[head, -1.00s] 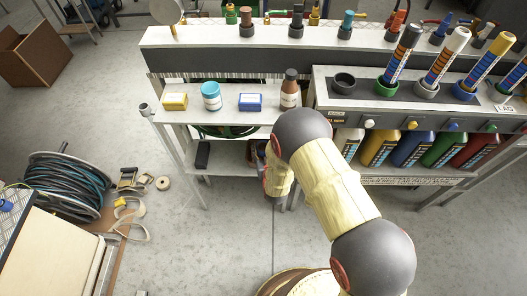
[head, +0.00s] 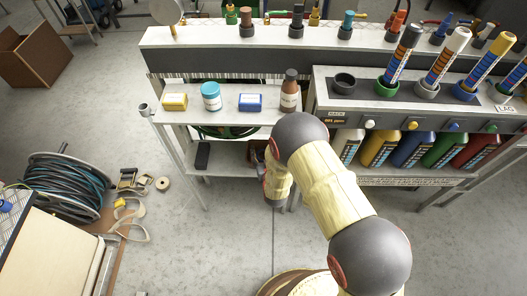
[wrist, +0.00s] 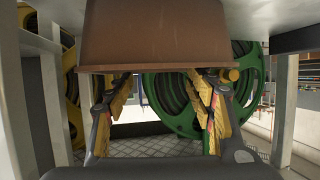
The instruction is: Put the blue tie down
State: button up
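I cannot make out a blue tie in either view. My gripper (wrist: 164,105) shows in the wrist view, with its two yellow-padded fingers wide apart. Between them I see only the background, with no tie. A brown, box-like thing (wrist: 155,35) fills the top middle, just above the fingertips, and hides what is behind it. In the head view my arm reaches down in front of the shelf unit (head: 180,117), and my gripper is hidden there.
A green hose reel (wrist: 170,95) stands behind the fingers, with a yellow reel (wrist: 70,85) at left. Pale posts flank the view. The upper shelf holds a yellow box (head: 174,102), a teal jar (head: 211,97), a blue box (head: 250,102) and a brown bottle (head: 290,92).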

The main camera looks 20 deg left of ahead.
jog(key=o, duration=0.3)
jog(key=shift+r, duration=0.35)
jog(key=p+v, duration=0.4)
jog(key=v, duration=0.8)
jog(key=shift+r, duration=0.2)
